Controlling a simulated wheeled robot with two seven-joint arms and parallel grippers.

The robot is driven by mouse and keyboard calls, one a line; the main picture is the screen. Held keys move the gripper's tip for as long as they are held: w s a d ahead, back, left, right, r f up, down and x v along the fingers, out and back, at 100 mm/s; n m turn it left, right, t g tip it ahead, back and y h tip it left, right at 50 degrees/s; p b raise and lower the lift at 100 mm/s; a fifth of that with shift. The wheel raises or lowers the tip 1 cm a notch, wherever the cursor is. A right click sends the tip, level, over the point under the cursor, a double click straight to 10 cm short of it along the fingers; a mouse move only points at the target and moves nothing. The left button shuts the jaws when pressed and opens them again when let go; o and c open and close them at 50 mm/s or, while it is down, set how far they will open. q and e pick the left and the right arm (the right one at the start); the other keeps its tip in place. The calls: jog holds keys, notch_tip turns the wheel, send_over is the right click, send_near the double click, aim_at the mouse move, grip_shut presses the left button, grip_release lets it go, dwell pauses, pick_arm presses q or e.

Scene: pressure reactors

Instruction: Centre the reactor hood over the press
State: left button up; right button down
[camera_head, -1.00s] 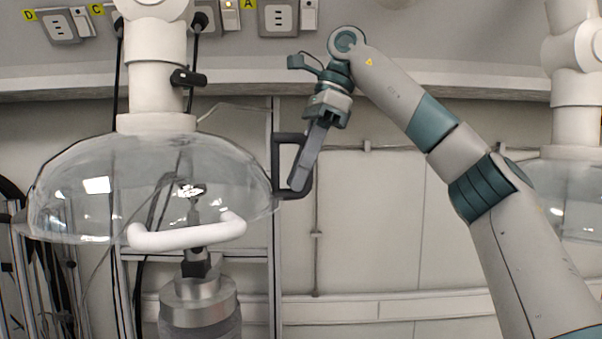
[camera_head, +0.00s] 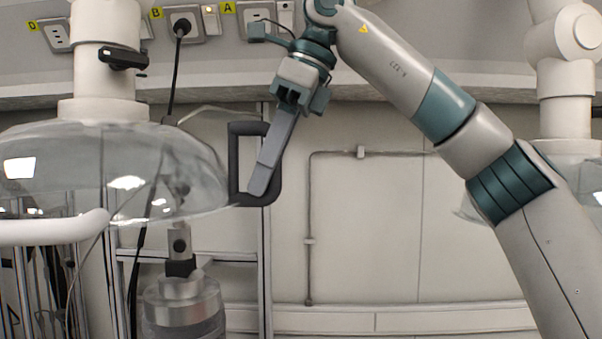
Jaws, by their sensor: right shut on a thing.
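The reactor hood (camera_head: 85,185) is a clear dome on a white column at the left of the head view. It has a white front handle (camera_head: 50,231) and a black side handle (camera_head: 236,165) at its right. The press (camera_head: 183,300) is a metal cylinder with an upright rod, lower left. It stands under the right part of the dome, so the hood's middle lies left of it. My right gripper (camera_head: 264,178) is shut on the black handle, its fingers pointing down. My left gripper is not in view.
A second white column with a clear hood (camera_head: 572,165) is at the right, partly behind my right arm. Wall sockets (camera_head: 184,24) with cables are above. Metal framing and dark cables stand at lower left.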

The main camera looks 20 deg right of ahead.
jog(key=shift+m, duration=0.4)
jog(key=s, duration=0.1)
jog(key=s+a+b, duration=0.1)
jog(key=s, duration=0.1)
jog(key=s+a+b, duration=0.1)
jog(key=shift+s+r, duration=0.1)
jog(key=shift+s, duration=0.3)
jog(key=c, duration=1.6)
grip_release()
jog(key=shift+c, duration=0.2)
